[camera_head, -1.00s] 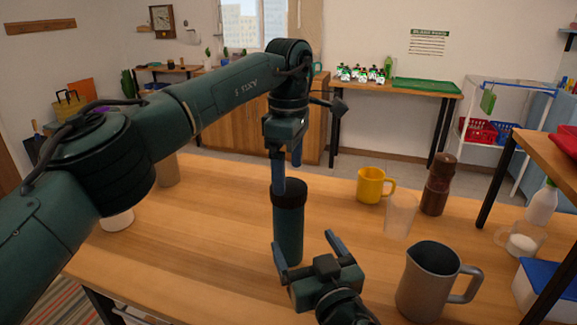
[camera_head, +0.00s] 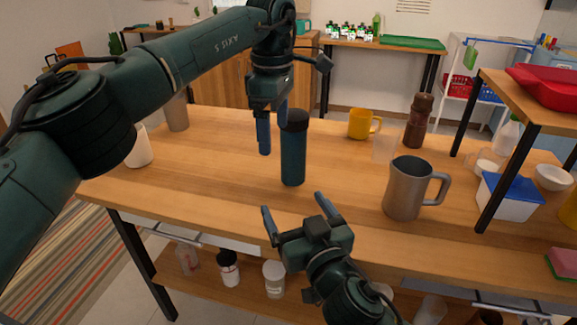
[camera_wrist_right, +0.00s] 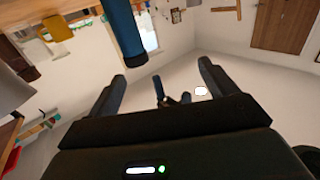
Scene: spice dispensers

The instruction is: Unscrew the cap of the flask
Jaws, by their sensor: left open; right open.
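The flask (camera_head: 293,160) is a dark teal cylinder standing upright on the wooden table (camera_head: 235,190). Its black cap (camera_head: 294,119) is on its top. My left gripper (camera_head: 273,130) points down, open, just left of the cap; one finger overlaps the cap's left edge in the picture, and I cannot tell whether they touch. My right gripper (camera_head: 294,206) is open and empty, in front of and below the flask in the head view, apart from it. In the right wrist view the flask (camera_wrist_right: 124,28) shows upside down beyond the open fingers.
A grey metal pitcher (camera_head: 402,190) stands right of the flask. Behind it are a clear glass (camera_head: 384,149), a yellow mug (camera_head: 359,125) and a brown grinder (camera_head: 417,122). A white cup (camera_head: 140,148) is at the left.

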